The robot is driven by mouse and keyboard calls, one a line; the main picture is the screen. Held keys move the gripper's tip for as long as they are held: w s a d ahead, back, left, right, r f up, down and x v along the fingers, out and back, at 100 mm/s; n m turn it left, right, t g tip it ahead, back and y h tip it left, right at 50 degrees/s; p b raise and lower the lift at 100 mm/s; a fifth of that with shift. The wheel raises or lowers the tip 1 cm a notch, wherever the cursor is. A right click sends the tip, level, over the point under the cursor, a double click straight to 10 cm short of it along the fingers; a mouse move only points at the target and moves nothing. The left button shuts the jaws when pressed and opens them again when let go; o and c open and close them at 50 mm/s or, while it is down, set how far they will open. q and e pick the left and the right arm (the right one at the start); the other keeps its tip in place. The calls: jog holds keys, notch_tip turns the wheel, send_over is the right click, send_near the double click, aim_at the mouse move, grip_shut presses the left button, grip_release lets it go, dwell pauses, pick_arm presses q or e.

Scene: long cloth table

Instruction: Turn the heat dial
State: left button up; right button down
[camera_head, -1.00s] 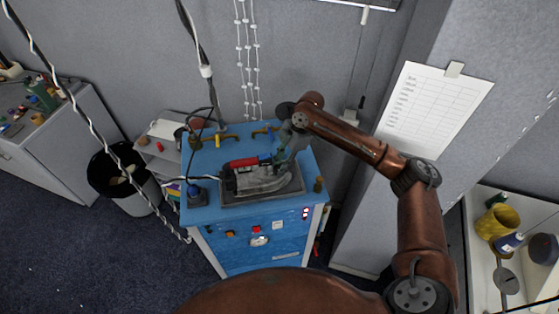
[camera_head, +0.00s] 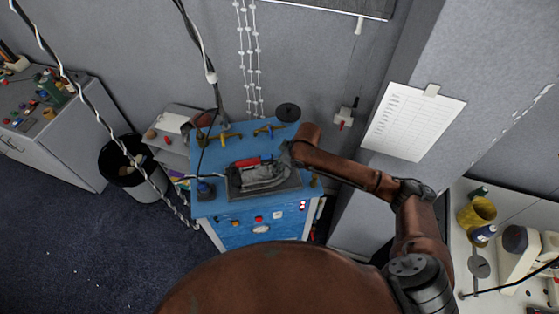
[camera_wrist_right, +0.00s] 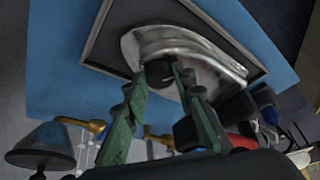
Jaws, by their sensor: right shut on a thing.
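A silver iron (camera_head: 265,179) with a red part on top (camera_head: 247,162) lies on a dark framed plate (camera_head: 240,195) on a blue bench. In the right wrist view its metal body (camera_wrist_right: 190,42) lies just beyond my fingers. A small dark round dial (camera_wrist_right: 158,73) sits at the iron's edge. My right gripper (camera_wrist_right: 163,72), with green fingers, is shut on the dial, one finger on each side of it. In the head view the fingers are largely hidden beside the iron by my arm. My left gripper is not in view.
The blue bench (camera_head: 240,141) has yellow clamps (camera_head: 229,137) and a black disc (camera_head: 288,112) at the back, and a dark blue object (camera_head: 205,190) at its left front corner. A bin (camera_head: 128,170) stands left. A cable hangs in front. A cluttered white shelf stands right.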

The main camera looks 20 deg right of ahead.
jog(key=shift+a+m+t+h, duration=0.1)
jog(key=shift+m+t+h, duration=0.2)
jog(key=shift+m, duration=0.7)
jog(key=shift+a+m+t+h, duration=0.15)
jog(key=shift+m+h, duration=0.25)
jog(key=shift+m, duration=0.6)
jog(key=c, duration=1.6)
grip_release()
jog(key=shift+s+d, duration=0.1)
jog(key=v, duration=1.2)
